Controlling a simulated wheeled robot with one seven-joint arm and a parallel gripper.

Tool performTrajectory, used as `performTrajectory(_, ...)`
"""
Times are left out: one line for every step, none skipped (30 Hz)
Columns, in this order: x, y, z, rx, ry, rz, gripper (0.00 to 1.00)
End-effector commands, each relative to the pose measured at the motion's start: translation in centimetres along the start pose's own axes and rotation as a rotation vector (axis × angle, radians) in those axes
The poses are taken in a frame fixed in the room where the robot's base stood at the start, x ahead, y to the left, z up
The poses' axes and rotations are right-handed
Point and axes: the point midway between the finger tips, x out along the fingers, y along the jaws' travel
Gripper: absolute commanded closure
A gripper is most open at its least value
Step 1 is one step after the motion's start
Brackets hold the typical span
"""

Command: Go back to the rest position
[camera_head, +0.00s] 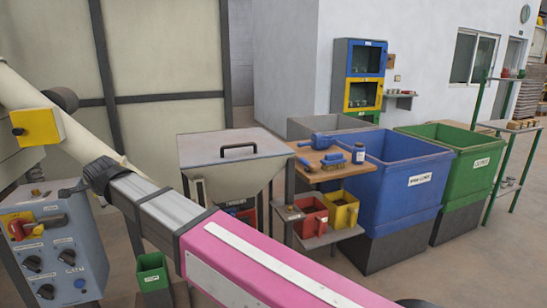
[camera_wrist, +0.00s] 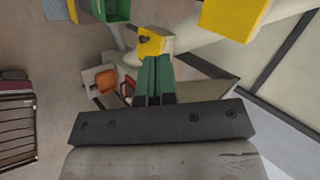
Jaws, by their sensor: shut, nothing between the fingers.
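My gripper (camera_wrist: 155,64) shows in the wrist view, with its two green fingers together and nothing between them. A dark bolted bar (camera_wrist: 150,123) crosses the picture behind the fingers. A yellow box-like part (camera_wrist: 152,41) shows just beyond the fingertips; I cannot tell how far it is from them. I do not see the gripper in the head view.
A pink cover (camera_head: 255,262) on a slanting grey tube crosses the head view's front. A grey control box (camera_head: 60,250) stands left. A lidded hopper (camera_head: 235,150), small shelf (camera_head: 335,237), blue bin (camera_head: 400,190) and green bin (camera_head: 470,165) stand beyond. Floor shows at right.

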Motion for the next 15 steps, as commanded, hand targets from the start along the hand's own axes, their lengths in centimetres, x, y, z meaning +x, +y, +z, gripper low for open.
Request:
performTrajectory(0.4, 0.6, -1.1, -0.01, 0.008, 0.01, 1.0)
performTrajectory(0.6, 0.9, -1.7, -0.017, 0.013, 0.017, 1.0)
performTrajectory(1.0, 1.3, -2.6, -0.028, 0.019, 0.026, 1.0)
performTrajectory(1.2, 1.7, -3.2, -0.035, 0.024, 0.033, 1.0)
performTrajectory(1.5, 2.0, -3.9, -0.045, 0.028, 0.04, 1.0)
performTrajectory(1.9, 2.6, -4.9, -0.056, 0.035, 0.051, 1.0)
performTrajectory(2.1, 3.0, -5.8, -0.066, 0.04, 0.059, 1.0)
performTrajectory(2.4, 3.4, -6.6, -0.077, 0.045, 0.068, 1.0)
performTrajectory(2.8, 4.2, -7.9, -0.091, 0.052, 0.082, 1.0)
performTrajectory(3.1, 4.8, -8.9, -0.103, 0.057, 0.094, 1.0)
performTrajectory(3.5, 5.5, -10.1, -0.117, 0.062, 0.107, 1.0)
performTrajectory(3.9, 6.4, -11.8, -0.136, 0.07, 0.126, 1.0)
performTrajectory(4.2, 7.3, -13.1, -0.152, 0.076, 0.142, 1.0)
performTrajectory(4.6, 8.2, -14.5, -0.169, 0.082, 0.16, 1.0)
performTrajectory(5.0, 9.4, -16.4, -0.19, 0.087, 0.183, 1.0)
